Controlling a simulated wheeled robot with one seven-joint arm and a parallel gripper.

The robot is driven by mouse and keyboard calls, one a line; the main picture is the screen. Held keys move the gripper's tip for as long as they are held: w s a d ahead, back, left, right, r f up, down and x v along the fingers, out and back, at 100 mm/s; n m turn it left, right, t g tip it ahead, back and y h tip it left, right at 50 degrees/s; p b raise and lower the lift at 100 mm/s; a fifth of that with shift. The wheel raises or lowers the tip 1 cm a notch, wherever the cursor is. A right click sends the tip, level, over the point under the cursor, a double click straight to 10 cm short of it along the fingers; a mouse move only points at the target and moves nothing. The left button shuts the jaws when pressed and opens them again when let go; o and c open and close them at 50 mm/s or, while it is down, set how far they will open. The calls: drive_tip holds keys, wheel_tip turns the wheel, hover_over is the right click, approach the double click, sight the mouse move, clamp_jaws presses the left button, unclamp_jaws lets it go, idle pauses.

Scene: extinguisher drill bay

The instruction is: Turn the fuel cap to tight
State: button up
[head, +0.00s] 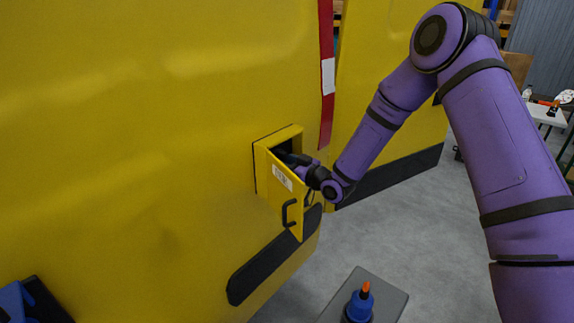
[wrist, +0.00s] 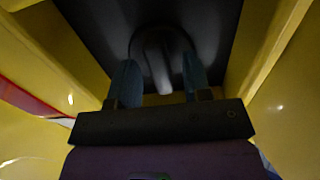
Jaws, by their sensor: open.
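The fuel cap (wrist: 158,55) shows in the wrist view as a dark round cap with a paler raised grip, on the dark back wall of a yellow recess. My gripper (wrist: 160,82) is open, with one finger on each side of the cap's grip. I cannot tell whether the fingers touch it. In the head view my gripper (head: 290,158) reaches into the recess (head: 262,170) in the yellow body panel. The yellow hatch door (head: 285,195) stands open in front of it, with a black handle. The cap is hidden in the head view.
The open door and the recess walls are close around my gripper. A grey stand (head: 390,297) with a blue bottle (head: 359,307) with an orange tip is below. Grey floor is clear to the right.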

drive_tip(key=v, duration=1.1)
